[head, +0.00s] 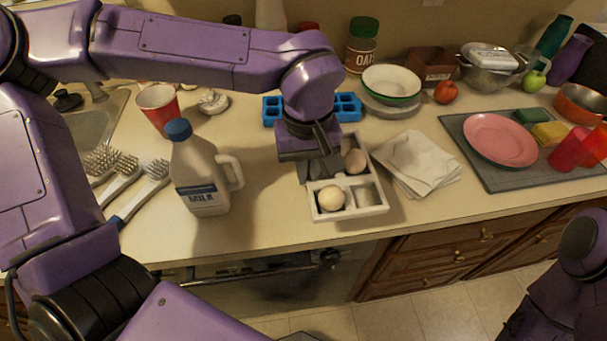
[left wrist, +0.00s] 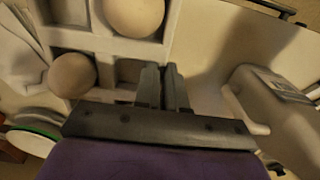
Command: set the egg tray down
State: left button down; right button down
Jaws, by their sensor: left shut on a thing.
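The egg tray (head: 350,213) is pale, with square compartments, near the counter's front edge in the head view. One egg (head: 331,198) sits in a front compartment and another egg (head: 355,161) farther back on the right; the front right compartment is empty. My left gripper (head: 322,175) is shut on the tray's left wall, hiding part of the tray. The left wrist view shows the fingers (left wrist: 163,88) at the tray's wall, with the two eggs beside them. I cannot tell whether the tray touches the counter. My right gripper is out of view.
A milk jug (head: 205,175) stands left of the tray, a folded cloth (head: 418,163) lies to its right. A blue tray (head: 348,107) and stacked bowls (head: 391,85) are behind. A grey mat (head: 490,172) holds a pink plate (head: 500,139). Brushes (head: 140,193) lie at left.

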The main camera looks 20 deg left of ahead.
aim_at(301, 191)
pick_arm(q)
jog(key=w+a+f, duration=0.1)
jog(key=f, duration=0.1)
jog(key=w+a+f, duration=0.1)
jog(key=f, duration=0.2)
jog(key=w+f, duration=0.1)
jog(key=f, duration=0.1)
jog(key=shift+a+f, duration=0.35)
jog(key=shift+a, duration=0.05)
jog(key=shift+w+f, duration=0.1)
jog(key=shift+f, duration=0.3)
jog(key=c, duration=1.2)
grip_release()
jog(key=shift+f, duration=0.15)
notch_tip(301, 191, up, 12)
jog(key=shift+r+p, duration=0.2)
jog(key=shift+p, duration=0.15)
